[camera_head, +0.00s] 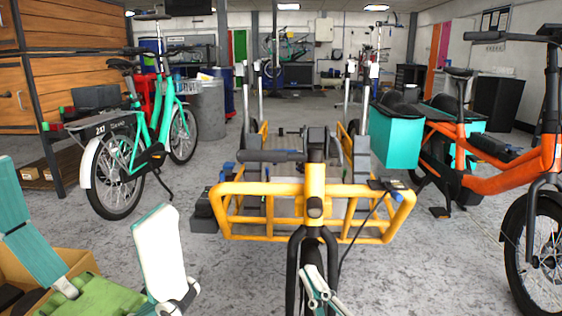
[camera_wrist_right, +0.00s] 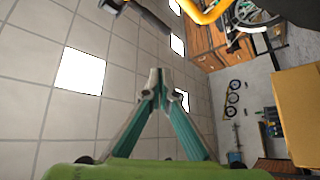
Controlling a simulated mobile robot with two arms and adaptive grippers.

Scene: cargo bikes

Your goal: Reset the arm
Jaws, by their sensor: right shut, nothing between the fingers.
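My right gripper (camera_head: 309,271) shows small at the bottom middle of the head view, in front of the yellow bike's fork. In the right wrist view, its teal fingers (camera_wrist_right: 152,82) meet at the tips above the green palm, with nothing between them. My left gripper (camera_head: 98,238) is large at the bottom left of the head view. Its teal fingers with pale pads stand wide apart over a green palm, and no object shows between them. Parts of both grippers are cut off by the lower edge.
A yellow cargo bike (camera_head: 290,189) stands straight ahead. A teal bike (camera_head: 135,150) is at left and an orange bike (camera_head: 517,180) at right. A cardboard box (camera_head: 75,260) sits by my left gripper. Grey floor (camera_head: 140,235) lies open between the bikes.

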